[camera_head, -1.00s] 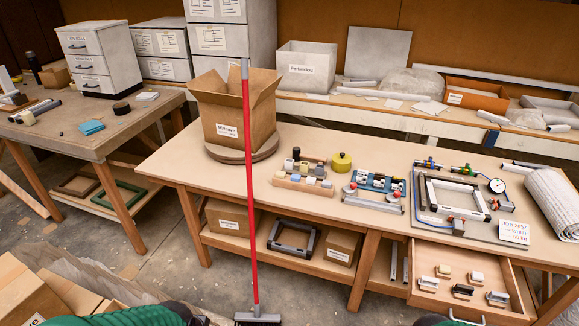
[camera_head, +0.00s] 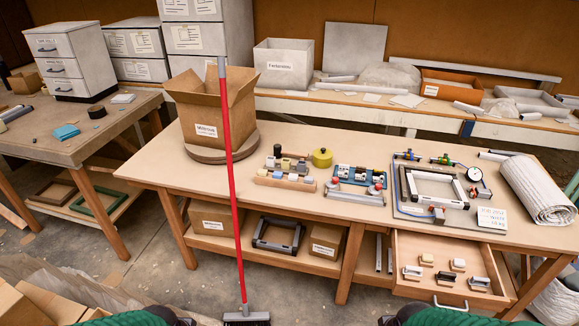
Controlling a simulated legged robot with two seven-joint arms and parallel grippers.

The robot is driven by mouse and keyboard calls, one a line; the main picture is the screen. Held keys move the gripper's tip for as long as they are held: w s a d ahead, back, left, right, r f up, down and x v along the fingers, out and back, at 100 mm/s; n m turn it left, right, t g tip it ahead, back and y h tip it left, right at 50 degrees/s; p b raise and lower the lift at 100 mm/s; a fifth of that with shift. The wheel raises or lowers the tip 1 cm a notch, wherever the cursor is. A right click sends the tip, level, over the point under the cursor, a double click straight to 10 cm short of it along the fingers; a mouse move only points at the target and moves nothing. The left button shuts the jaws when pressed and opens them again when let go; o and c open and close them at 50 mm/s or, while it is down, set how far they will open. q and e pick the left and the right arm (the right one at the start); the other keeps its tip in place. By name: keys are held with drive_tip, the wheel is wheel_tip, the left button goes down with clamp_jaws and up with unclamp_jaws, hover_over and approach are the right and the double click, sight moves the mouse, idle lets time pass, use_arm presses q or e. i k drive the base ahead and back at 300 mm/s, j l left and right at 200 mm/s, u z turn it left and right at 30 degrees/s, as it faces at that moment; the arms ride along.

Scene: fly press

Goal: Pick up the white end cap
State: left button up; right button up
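Several small end-cap-like pieces lie in the open drawer (camera_head: 450,292) under the right side of the bench. One piece (camera_head: 458,264) at the back right of the drawer looks whitest, and a cream piece (camera_head: 426,259) sits to its left. Pieces with dark parts stand in front of them. More small white, cream and grey pieces stand on a wooden block (camera_head: 285,182) on the bench. I cannot tell for certain which is the white end cap. Green parts of my arms show at the bottom edge, but no gripper fingertips are visible.
A red-handled broom (camera_head: 233,190) stands upright before the bench. An open cardboard box (camera_head: 212,115) sits on a round turntable (camera_head: 215,153). A blue fixture (camera_head: 358,178), a frame on a board (camera_head: 437,186), a yellow pot (camera_head: 322,157) and a white roll (camera_head: 538,190) occupy the bench.

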sight(458, 262)
drive_tip(key=i+l+z, duration=0.25)
drive_tip(key=i+l, duration=0.45)
drive_tip(key=l, duration=0.25)
drive_tip(key=i+l+z, duration=0.3)
drive_tip(key=i+l, duration=0.45)
drive_tip(key=l, duration=0.1)
